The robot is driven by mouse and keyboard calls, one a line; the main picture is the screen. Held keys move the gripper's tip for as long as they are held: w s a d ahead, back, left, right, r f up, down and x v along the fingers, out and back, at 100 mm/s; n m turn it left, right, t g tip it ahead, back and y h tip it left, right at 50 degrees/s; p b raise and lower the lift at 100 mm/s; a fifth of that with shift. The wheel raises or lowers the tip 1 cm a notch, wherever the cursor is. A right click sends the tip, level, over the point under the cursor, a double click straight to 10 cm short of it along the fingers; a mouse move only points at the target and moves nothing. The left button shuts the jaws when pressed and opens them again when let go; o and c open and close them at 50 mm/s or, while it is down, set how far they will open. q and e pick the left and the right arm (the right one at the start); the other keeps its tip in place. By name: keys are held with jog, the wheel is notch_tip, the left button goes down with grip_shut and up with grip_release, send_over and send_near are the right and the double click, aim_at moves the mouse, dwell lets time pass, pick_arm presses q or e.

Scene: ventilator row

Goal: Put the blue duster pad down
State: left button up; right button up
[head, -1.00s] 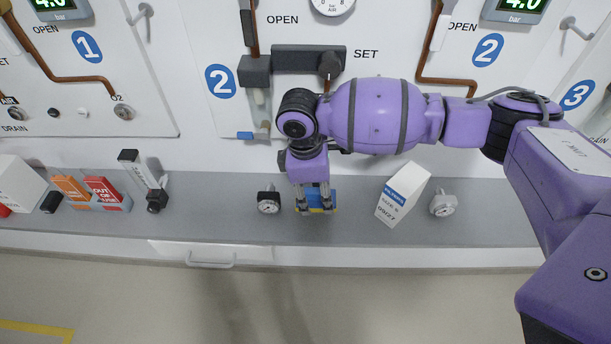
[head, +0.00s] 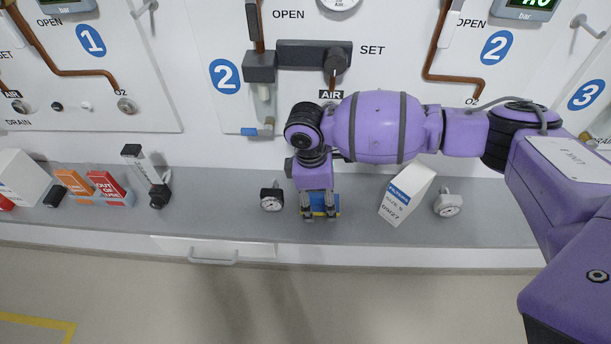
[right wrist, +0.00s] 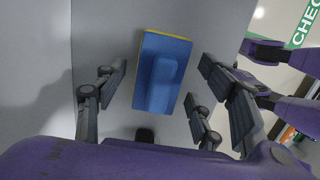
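The blue duster pad (head: 319,203), with a yellow edge, lies on the grey shelf between the two gauges. It shows in full in the right wrist view (right wrist: 162,72), with a raised blue block on top. My right gripper (head: 319,217) is over it, fingers pointing down. In the right wrist view the fingers (right wrist: 165,95) stand wide apart on either side of the pad, with a gap to it on both sides. In the head view the fingers partly hide the pad.
A dark gauge (head: 271,199) stands just left of the pad. A white box (head: 406,194) and a pale gauge (head: 447,205) stand to the right. Orange and red label blocks (head: 106,184) and a flowmeter (head: 148,178) are further left. The shelf's front edge is close.

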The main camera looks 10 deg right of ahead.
aim_at(320, 193)
pick_arm(q)
jog(key=shift+d, duration=0.1)
pick_arm(e)
jog(key=r+p, duration=0.1)
jog(key=r, duration=0.1)
jog(key=r+p, duration=0.1)
jog(key=r, duration=0.1)
jog(key=r+p, duration=0.1)
jog(key=r, duration=0.1)
jog(key=shift+w+a+r, duration=0.25)
jog(key=shift+a, duration=0.1)
jog(key=r, duration=0.1)
jog(key=r+p, duration=0.1)
jog(key=r, duration=0.2)
jog(key=shift+a+r+p, duration=0.15)
jog(key=shift+a+p, duration=0.15)
jog(key=shift+a, duration=0.05)
pick_arm(q)
jog(key=r, duration=0.1)
jog(key=w+d+r, duration=0.1)
jog(key=r, duration=0.1)
jog(key=w+r, duration=0.1)
jog(key=shift+w+d+r, duration=0.2)
jog(key=shift+d+r, duration=0.05)
jog(key=shift+r, duration=0.05)
pick_arm(e)
jog(key=shift+a+r, duration=0.15)
jog(key=shift+r, duration=0.55)
